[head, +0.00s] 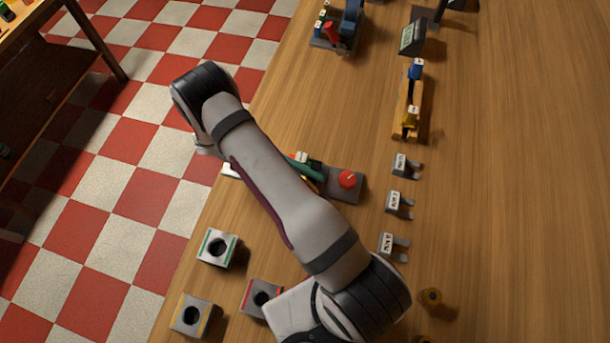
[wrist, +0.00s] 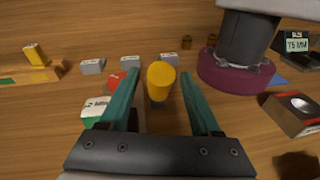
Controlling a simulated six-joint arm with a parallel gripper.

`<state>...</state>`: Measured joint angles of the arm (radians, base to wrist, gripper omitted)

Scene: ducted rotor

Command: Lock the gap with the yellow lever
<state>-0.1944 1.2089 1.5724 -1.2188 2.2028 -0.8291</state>
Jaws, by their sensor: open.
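The yellow lever shows in the wrist view as a rounded yellow knob (wrist: 161,76) on a short grey stem. My gripper (wrist: 159,88) is open, with one teal finger on each side of the knob. A gap seems to show between the knob and each finger; contact cannot be made out. In the head view my arm hides most of the station. Only part of a teal finger of my gripper (head: 303,165), a bit of yellow and a red round knob (head: 347,180) on a grey base (head: 345,194) show there. The gap itself is not visible.
Three square blocks with holes, green-marked (head: 217,247), yellow-marked (head: 191,315) and red-marked (head: 262,297), stand at the lower left. Three grey forked gauges (head: 400,165) line up right of the station. A wooden rail (head: 398,120) carries blue and yellow pieces. The table's right side is clear.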

